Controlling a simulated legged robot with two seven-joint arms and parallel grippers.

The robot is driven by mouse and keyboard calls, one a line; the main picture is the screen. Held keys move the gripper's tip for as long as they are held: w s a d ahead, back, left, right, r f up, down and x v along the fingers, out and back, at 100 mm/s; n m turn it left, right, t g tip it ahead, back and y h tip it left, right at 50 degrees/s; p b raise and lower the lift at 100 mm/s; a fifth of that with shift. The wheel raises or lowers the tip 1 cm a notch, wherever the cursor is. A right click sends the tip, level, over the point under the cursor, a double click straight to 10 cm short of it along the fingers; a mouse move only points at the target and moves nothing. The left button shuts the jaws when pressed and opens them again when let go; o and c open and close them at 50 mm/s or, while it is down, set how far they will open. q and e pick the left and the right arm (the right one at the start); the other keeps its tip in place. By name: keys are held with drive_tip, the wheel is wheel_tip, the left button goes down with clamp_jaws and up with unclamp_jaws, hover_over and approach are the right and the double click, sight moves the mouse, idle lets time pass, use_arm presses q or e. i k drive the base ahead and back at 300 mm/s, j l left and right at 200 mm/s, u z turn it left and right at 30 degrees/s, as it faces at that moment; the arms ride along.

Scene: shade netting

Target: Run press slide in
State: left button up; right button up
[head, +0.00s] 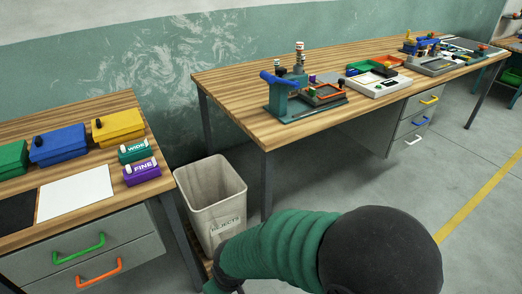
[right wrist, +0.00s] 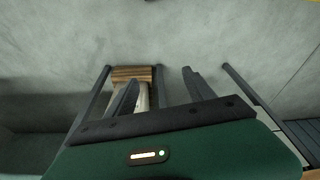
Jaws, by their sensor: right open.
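A press-like device (head: 284,97) with a blue lever stands at the near-left end of the long wooden bench (head: 225,88). An orange-edged frame (head: 322,95) lies on its grey-green base, at the right of the upright; this may be the slide, but how far in it sits is too small to tell. My right gripper (right wrist: 160,92) shows in the right wrist view, its two dark fingers apart with nothing seen held between them. It is well away from the press. My left gripper is not in view.
A bin marked REJECTS (head: 212,200) stands on the floor between the long bench and the left bench (head: 75,111). The left bench holds coloured boxes (head: 57,146) and WIDE and FINE blocks (head: 142,172). Trays (head: 374,68) lie further along the long bench. Floor at right is clear.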

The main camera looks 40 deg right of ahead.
sight(332, 92)
drive_tip(key=z, duration=1.95)
